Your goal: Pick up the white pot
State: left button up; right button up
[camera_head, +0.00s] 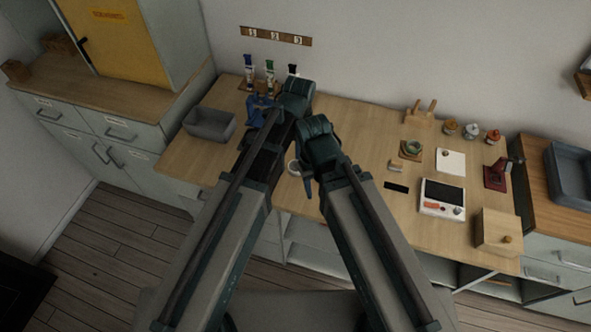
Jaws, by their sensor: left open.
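A small white round thing (293,168) shows on the workbench between my two arms. It is mostly hidden by them, and I cannot tell whether it is the white pot. Several small lidded jars stand at the back right, one of them a pale jar (450,127). My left gripper (262,108) is blue, open and empty, over the back left of the bench, just right of the grey bin and near the coloured tubes. My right gripper (308,184) is mostly hidden under its wrist, close to the white round thing; its jaws cannot be made out.
A grey bin (209,124) stands on the bench's left end. Upright tubes (269,75) stand at the back under a numbered strip (276,36). A white device (442,198), a wooden box (497,231) and a red stand (496,174) fill the right side.

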pick_arm(q)
jog(key=b, duration=0.8)
send_near(296, 170)
jog(key=shift+s+d+f, duration=0.15)
jog(key=shift+s+f, duration=0.15)
jog(key=shift+s, duration=0.3)
jog(key=shift+s+d+f, duration=0.15)
jog(key=shift+s+f, duration=0.15)
jog(key=shift+s, duration=0.3)
pick_arm(e)
notch_tip(296, 170, down, 8)
jog(key=shift+f, duration=0.15)
pick_arm(q)
jog(key=f+b, duration=0.5)
jog(key=shift+w+a+f, duration=0.1)
jog(key=shift+w+a, duration=0.05)
jog(key=shift+a, duration=0.1)
pick_arm(e)
notch_tip(296, 170, down, 5)
jog(key=shift+f, duration=0.1)
pick_arm(q)
grip_shut()
